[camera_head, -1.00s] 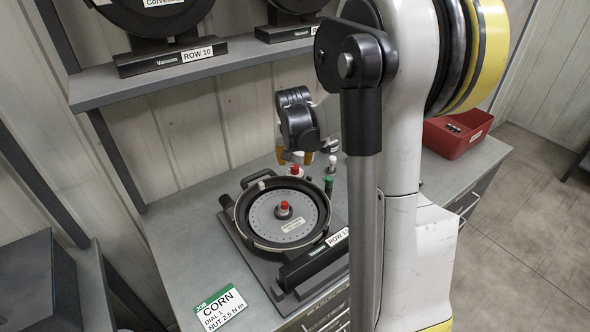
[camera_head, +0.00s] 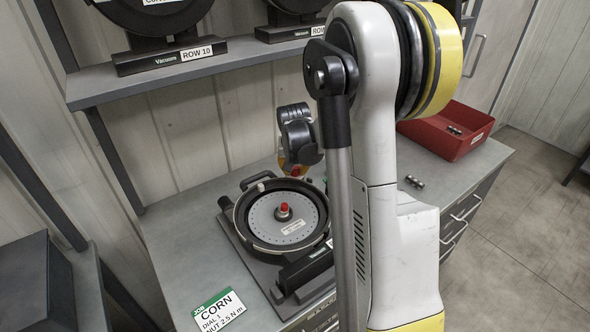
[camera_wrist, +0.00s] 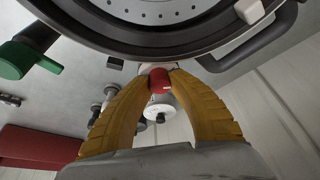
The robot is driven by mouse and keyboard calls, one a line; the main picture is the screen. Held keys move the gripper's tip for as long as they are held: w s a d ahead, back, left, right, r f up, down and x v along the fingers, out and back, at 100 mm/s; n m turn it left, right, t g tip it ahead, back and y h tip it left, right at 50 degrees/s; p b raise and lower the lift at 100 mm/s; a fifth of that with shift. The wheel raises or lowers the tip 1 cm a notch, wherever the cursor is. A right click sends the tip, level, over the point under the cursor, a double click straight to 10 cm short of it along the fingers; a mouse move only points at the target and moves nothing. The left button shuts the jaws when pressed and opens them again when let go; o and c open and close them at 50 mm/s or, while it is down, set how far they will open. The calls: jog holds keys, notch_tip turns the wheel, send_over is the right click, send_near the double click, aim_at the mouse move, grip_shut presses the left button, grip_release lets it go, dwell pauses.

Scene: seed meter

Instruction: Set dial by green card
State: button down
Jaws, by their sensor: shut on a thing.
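The seed meter (camera_head: 240,218) lies on the bench, with a round perforated disc (camera_head: 268,224) and a red-capped centre (camera_head: 283,208). A red knob (camera_wrist: 159,78) sits at the meter's far rim, and a white round part (camera_wrist: 160,109) shows beyond it in the wrist view. My gripper (camera_wrist: 158,72) has its yellow fingers shut on the red knob; in the head view the gripper (camera_head: 294,172) is at the far rim. The green-headed card (camera_head: 222,312) lies at the front left, reading CORN, DIAL 1, NUT 2.5 N m. The dial's setting is not readable.
A red bin (camera_head: 440,140) stands at the right of the bench, with small metal parts (camera_head: 414,182) nearby. A shelf (camera_head: 190,72) with other meters hangs behind. My arm hides the meter's right side.

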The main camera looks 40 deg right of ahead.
jog(key=shift+n+y, duration=0.5)
jog(key=shift+n, duration=1.1)
jog(key=c, duration=1.2)
grip_release()
jog(key=shift+t, duration=0.3)
jog(key=v, duration=1.2)
jog(key=shift+a, duration=0.1)
